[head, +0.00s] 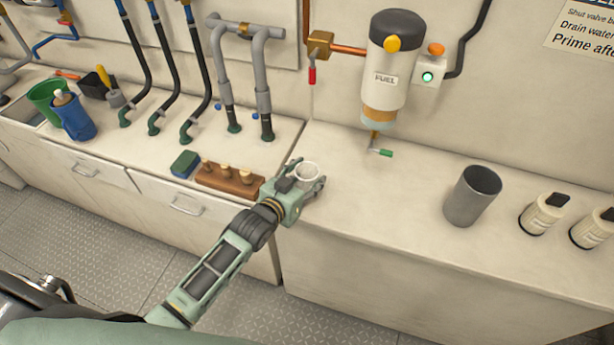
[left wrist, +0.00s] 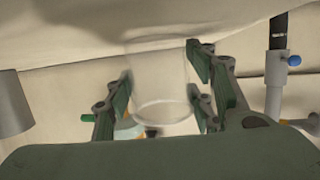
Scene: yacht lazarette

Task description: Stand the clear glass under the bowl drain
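The clear glass (head: 307,170) is upright near the front edge of the counter, between the fingers of my left gripper (head: 306,178). In the left wrist view the finger pads of my left gripper (left wrist: 160,95) meet both sides of the glass (left wrist: 160,85), and the gripper looks shut on it. I cannot tell whether the glass touches the counter. The fuel filter (head: 390,60) hangs on the wall, further back and to the right. Its bowl (head: 378,117) has a drain with a green-tipped lever (head: 384,153) below it. My right gripper is out of view.
A grey metal cup (head: 472,196) and two white bottles (head: 543,213) stand to the right. A brown rack with knobs (head: 230,178) and a blue-green sponge (head: 185,164) lie left of the gripper. The counter (head: 345,170) between glass and filter is clear.

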